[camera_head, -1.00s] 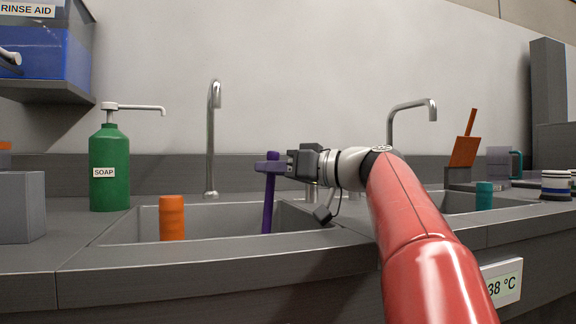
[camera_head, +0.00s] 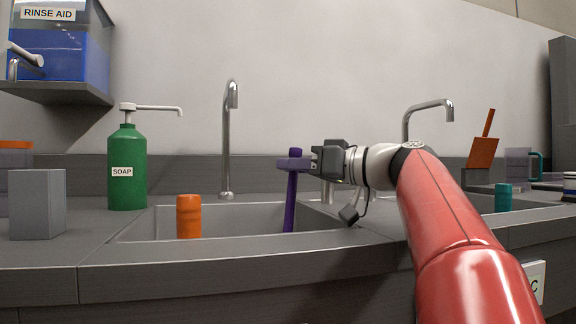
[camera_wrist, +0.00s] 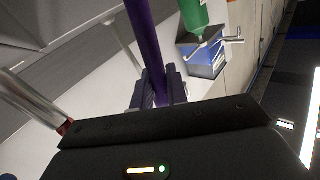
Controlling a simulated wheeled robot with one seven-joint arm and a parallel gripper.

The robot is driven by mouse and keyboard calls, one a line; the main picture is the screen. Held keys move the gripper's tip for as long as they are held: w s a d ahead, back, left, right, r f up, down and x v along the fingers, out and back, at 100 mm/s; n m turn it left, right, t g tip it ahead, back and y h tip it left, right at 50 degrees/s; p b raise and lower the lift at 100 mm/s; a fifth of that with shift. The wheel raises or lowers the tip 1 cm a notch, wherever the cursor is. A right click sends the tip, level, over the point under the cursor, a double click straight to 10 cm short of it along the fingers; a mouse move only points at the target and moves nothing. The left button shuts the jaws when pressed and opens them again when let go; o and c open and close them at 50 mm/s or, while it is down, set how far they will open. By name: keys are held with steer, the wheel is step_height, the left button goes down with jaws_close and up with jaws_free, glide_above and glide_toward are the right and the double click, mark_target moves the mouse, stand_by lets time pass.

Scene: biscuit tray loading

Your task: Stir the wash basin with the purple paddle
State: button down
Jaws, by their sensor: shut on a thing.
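The purple paddle (camera_head: 291,205) stands almost upright, with its lower end down inside the left basin (camera_head: 240,222). The basin's front rim hides that end, and I cannot see any water. My gripper (camera_head: 297,164) is shut on the paddle's upper part, above the basin's right half. In the wrist view the paddle (camera_wrist: 147,45) runs up from between my gripper's fingers (camera_wrist: 158,92).
An orange cylinder (camera_head: 189,217) stands at the left basin's left side. A tap (camera_head: 228,140) rises behind it. A green soap bottle (camera_head: 127,172) and a grey block (camera_head: 38,204) stand to the left. A teal cylinder (camera_head: 503,198) is at the right basin.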

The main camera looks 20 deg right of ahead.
steer(key=shift+d+f, duration=0.15)
steer(key=shift+f, duration=0.15)
steer(key=shift+d+r+p, duration=0.2)
steer(key=shift+r+p, duration=0.7)
steer(key=shift+r, duration=0.15)
step_height(320, 180, up, 6)
steer(key=p, duration=0.4)
steer(key=shift+a+f+p, duration=0.15)
steer(key=shift+p, duration=0.25)
step_height(320, 180, up, 8)
steer(key=p, duration=0.7)
steer(key=shift+r, duration=0.2)
step_height(320, 180, up, 5)
steer(key=p, duration=0.4)
